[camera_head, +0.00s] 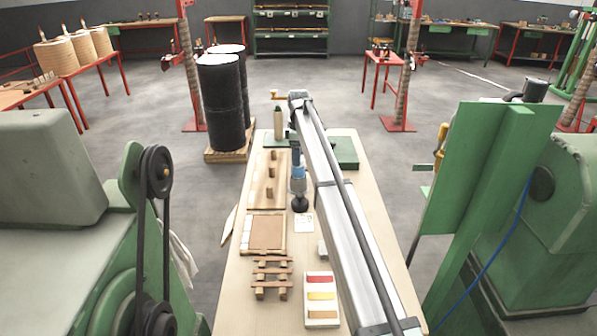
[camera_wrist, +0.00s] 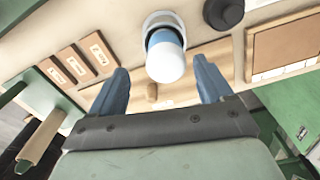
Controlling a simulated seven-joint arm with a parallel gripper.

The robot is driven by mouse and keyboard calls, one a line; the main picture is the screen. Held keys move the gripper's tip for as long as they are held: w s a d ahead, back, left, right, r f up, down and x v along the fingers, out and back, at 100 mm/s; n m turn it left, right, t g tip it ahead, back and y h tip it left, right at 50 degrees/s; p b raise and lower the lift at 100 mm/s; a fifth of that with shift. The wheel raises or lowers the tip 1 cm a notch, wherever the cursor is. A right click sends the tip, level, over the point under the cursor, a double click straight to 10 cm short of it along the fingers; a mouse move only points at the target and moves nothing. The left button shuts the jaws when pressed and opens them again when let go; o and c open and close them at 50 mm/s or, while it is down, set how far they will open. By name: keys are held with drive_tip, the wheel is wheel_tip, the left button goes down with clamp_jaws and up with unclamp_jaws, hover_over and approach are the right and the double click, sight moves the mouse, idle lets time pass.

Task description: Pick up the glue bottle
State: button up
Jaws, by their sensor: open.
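The glue bottle (camera_wrist: 166,60) shows in the wrist view as a blue-and-white cylinder with a rounded white end facing the camera. It appears between the blue fingers of my gripper (camera_wrist: 160,68), with visible gaps on both sides. The fingers stand apart and do not touch it in this view. In the head view my gripper (camera_head: 298,178) points down over the middle of the table, and the bottle is hard to tell from the blue fingers there.
A black round object (camera_head: 300,203) stands close by on the table (camera_head: 237,290). A wooden board with small brown blocks (camera_head: 270,172) lies to the left. A tan cylinder (camera_head: 278,122) stands at the far end, near a green box (camera_head: 344,152).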

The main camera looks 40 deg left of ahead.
drive_tip(key=shift+s+d+f, duration=0.15)
drive_tip(key=shift+f, duration=1.35)
drive_tip(key=shift+s+d+f, duration=0.1)
drive_tip(key=shift+s+f, duration=0.05)
drive_tip(key=shift+f, duration=1.3)
drive_tip(key=shift+c, duration=0.4)
drive_tip(key=c, duration=1.1)
drive_tip(key=shift+r, duration=0.1)
drive_tip(key=shift+r, duration=8.7)
